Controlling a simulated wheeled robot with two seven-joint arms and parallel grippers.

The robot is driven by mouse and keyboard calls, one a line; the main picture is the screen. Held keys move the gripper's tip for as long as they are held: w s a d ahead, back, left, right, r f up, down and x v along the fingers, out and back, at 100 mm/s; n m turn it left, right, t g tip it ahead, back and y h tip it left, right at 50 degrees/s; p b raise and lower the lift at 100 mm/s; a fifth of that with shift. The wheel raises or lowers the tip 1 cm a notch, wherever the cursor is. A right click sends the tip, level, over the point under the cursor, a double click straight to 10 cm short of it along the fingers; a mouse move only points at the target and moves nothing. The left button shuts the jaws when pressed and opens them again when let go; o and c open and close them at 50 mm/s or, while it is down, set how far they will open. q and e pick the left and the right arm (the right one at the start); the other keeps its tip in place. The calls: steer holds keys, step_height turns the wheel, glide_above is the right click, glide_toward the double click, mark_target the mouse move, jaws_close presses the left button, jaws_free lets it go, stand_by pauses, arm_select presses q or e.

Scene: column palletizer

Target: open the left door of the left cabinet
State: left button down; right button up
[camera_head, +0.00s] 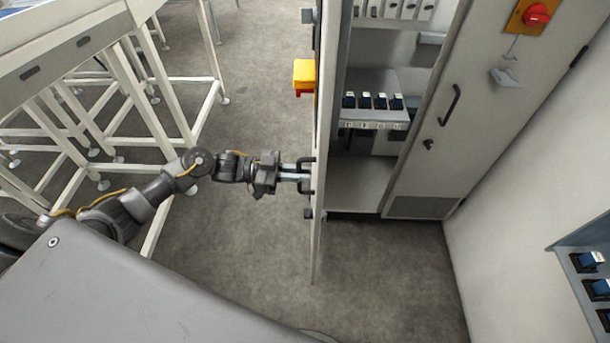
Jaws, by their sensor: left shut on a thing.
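The left door (317,240) of the cabinet stands open, swung out toward me and seen nearly edge-on. It has a dark bar handle (306,160) on its left-hand face. My left gripper (300,175) comes in from the left and is shut on this handle. The exact finger contact is small in the picture. The cabinet's inside (362,180) shows to the right of the door, with a shelf of dark switches. The cabinet's right door (440,120) is closed, with its own handle (449,104). My right gripper does not show.
A yellow and red part (304,76) sticks out from the open door above the handle. A white frame table (95,45) stands at the left, its legs near my left arm. Another open cabinet section (585,265) is at the lower right. Grey floor (240,245) is clear left of the door.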

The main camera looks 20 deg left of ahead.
arm_select(q)
steer(key=shift+a, duration=0.15)
steer(key=c, duration=1.5)
jaws_free()
steer(key=b+v, duration=0.3)
steer(key=v, duration=0.8)
steer(key=shift+b, duration=0.35)
